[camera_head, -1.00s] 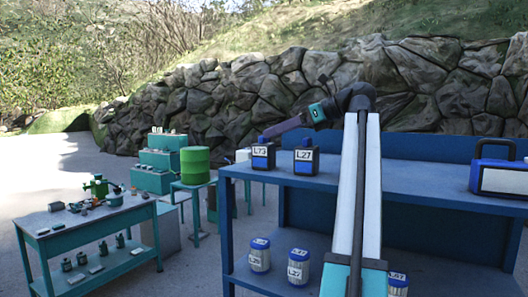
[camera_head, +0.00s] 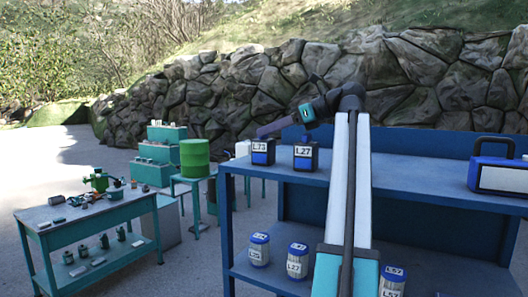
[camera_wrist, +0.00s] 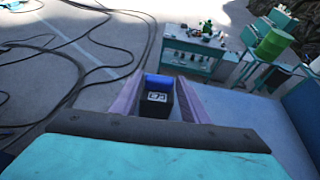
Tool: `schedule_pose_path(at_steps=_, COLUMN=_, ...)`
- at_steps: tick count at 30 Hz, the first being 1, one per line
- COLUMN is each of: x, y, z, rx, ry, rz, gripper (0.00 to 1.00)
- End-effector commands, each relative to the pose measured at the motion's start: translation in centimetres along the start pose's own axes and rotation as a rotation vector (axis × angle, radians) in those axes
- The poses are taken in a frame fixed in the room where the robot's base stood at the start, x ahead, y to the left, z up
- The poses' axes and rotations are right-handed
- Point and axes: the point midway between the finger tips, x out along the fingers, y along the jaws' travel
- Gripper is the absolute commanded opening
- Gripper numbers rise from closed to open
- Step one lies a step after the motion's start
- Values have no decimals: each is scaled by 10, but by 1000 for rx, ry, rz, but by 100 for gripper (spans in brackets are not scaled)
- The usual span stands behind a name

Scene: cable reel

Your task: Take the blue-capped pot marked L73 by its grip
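The pot marked L73 (camera_head: 263,152) stands upright on the blue bench top in the head view. It is dark, with a blue part and a white label. A similar pot marked L27 (camera_head: 305,156) stands just to its right. My gripper (camera_head: 263,132) is at the top of the L73 pot, reaching in from the right. In the wrist view my gripper (camera_wrist: 159,80) has its two purple fingers apart, with a blue and black pot (camera_wrist: 157,98) between or below them. Its label is too small to read there. I cannot tell whether the fingers touch it.
The blue bench (camera_head: 245,174) has a blue-and-white case (camera_head: 497,176) at right. Several blue-capped jars, one being a jar marked L27 (camera_head: 297,261), stand on its lower shelf. A teal table (camera_head: 85,222) with small parts and a green drum (camera_head: 194,158) are left.

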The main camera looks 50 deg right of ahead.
Motion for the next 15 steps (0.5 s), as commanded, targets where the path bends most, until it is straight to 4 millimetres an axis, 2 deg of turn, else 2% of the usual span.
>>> schedule_pose_path(at_steps=1, x=0, y=0, z=0, rx=0, ry=0, rz=0, gripper=32)
schedule_pose_path(at_steps=7, x=0, y=0, z=0, rx=0, ry=0, rz=0, gripper=0)
schedule_pose_path(at_steps=15, x=0, y=0, z=1, rx=-1, ry=-1, rz=0, gripper=0)
